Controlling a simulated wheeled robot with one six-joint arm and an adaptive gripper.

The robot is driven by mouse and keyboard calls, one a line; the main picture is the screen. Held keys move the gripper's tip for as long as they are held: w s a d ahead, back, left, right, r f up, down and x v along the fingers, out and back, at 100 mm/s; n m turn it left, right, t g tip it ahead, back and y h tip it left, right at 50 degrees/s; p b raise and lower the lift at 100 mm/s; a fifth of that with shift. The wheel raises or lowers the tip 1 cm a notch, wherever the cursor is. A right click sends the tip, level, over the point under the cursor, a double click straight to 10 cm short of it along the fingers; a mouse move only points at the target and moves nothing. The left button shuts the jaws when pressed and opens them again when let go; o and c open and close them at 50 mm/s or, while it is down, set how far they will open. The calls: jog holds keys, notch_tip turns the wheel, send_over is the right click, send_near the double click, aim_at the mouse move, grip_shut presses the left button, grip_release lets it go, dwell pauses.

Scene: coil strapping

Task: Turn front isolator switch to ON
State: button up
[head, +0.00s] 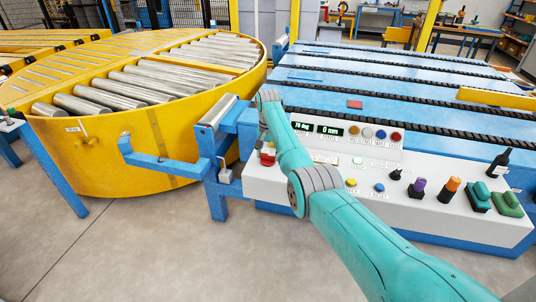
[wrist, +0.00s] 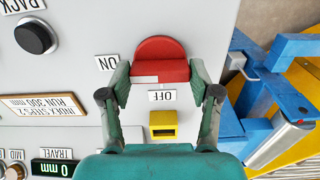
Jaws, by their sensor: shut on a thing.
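The red isolator switch (wrist: 161,58) sits on the white panel in the wrist view, with its bar lying across the picture. An ON label (wrist: 107,63) is to its left and an OFF label (wrist: 163,96) is just below it; both read upside down. My gripper (wrist: 160,72) is shut on the red switch, one finger on each side. I cannot tell for certain which label the switch points to. In the head view, a bit of red switch (head: 267,157) shows at the panel's left end, and my arm hides most of the gripper.
A yellow block (wrist: 163,125) sits below the OFF label. A black knob (wrist: 35,38) is at the upper left. A blue bracket (wrist: 265,95) stands beside the panel. In the head view, the white console (head: 440,225) carries several buttons and levers; the yellow turntable (head: 120,160) is left.

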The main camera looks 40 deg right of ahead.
aim_at(268, 155)
jog(key=o, duration=1.1)
jog(key=shift+o, duration=0.2)
jog(key=shift+r, duration=0.1)
notch_tip(268, 155, up, 12)
jog(key=shift+s+f, duration=0.1)
jog(key=shift+f, duration=0.1)
